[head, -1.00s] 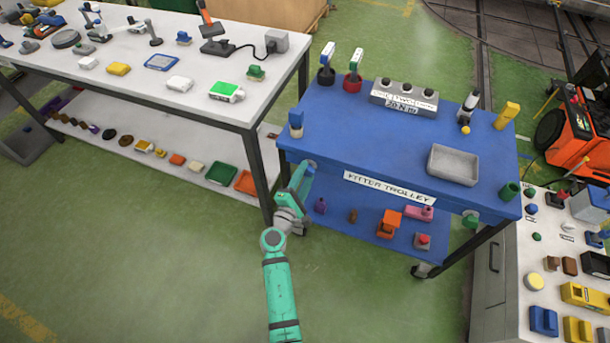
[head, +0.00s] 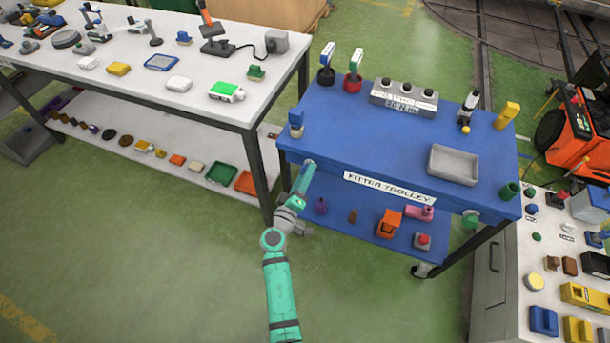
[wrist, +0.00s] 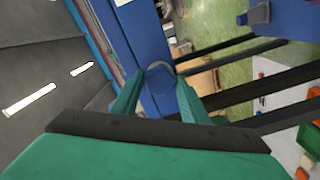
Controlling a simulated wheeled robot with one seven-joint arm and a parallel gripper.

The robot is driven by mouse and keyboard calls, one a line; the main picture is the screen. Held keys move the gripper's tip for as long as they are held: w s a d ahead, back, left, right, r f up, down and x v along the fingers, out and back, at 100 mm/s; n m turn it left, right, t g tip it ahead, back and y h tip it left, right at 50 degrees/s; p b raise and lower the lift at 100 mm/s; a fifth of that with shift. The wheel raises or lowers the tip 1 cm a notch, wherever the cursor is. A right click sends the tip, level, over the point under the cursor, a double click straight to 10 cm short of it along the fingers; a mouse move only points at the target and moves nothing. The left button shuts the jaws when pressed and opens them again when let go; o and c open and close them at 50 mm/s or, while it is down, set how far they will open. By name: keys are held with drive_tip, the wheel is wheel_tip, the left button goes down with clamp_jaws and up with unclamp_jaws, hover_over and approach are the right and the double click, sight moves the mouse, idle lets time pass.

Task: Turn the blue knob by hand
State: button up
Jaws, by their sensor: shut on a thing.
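The blue knob (wrist: 160,76) is on the front side of the blue trolley (head: 330,155), at its left end. In the wrist view it sits between the two green fingers of my gripper (wrist: 159,92), which is shut on it. In the head view my gripper (head: 308,170) reaches up to the trolley's front edge, and its fingers and wrist hide most of the knob. I cannot read the knob's angle.
A blue-topped object (head: 296,122) stands on the trolley's left corner, close above my gripper. The white workbench (head: 150,95) and its dark leg (head: 264,180) are close on the left. The trolley's lower shelf (head: 340,215) holds several small objects. Green floor in front is clear.

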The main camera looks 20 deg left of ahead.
drive_tip(key=shift+m, duration=0.7)
drive_tip(key=shift+a, duration=0.1)
drive_tip(key=o, duration=1)
drive_tip(key=s, duration=1.1)
drive_tip(key=shift+a, duration=0.15)
